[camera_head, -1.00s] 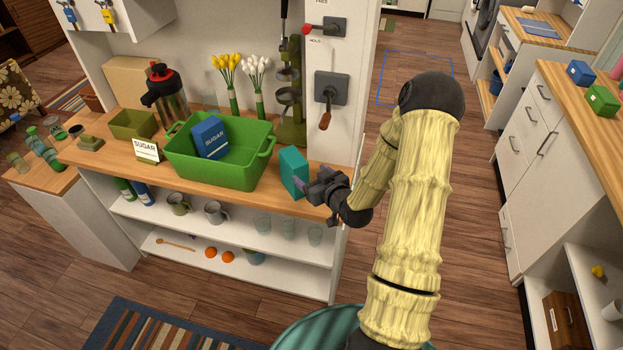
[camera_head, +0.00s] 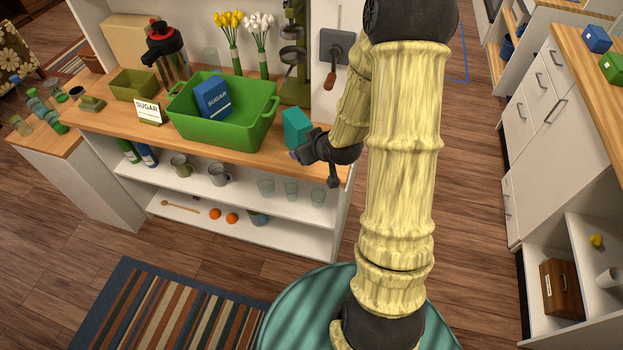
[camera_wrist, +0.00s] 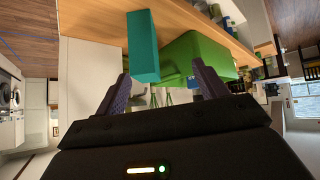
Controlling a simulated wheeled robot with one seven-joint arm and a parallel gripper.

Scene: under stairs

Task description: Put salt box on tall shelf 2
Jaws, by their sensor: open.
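A teal box (camera_head: 296,126) with no readable label stands on the wooden counter (camera_head: 222,152), right of the green bin; I take it for the salt box. My gripper (camera_head: 302,152) is open and empty at the counter's front edge, just in front of the box, and hides its lower part. In the wrist view the teal box (camera_wrist: 143,48) lies ahead of the open fingers (camera_wrist: 163,86), nearer the left finger. I cannot tell which surface is tall shelf 2.
The green bin (camera_head: 225,128) holds a blue sugar box (camera_head: 213,97). A sugar sign (camera_head: 149,112) stands left of it. Glasses and mugs sit on the shelf below. A right-hand counter (camera_head: 580,55) carries blue and green boxes. Floor between counters is clear.

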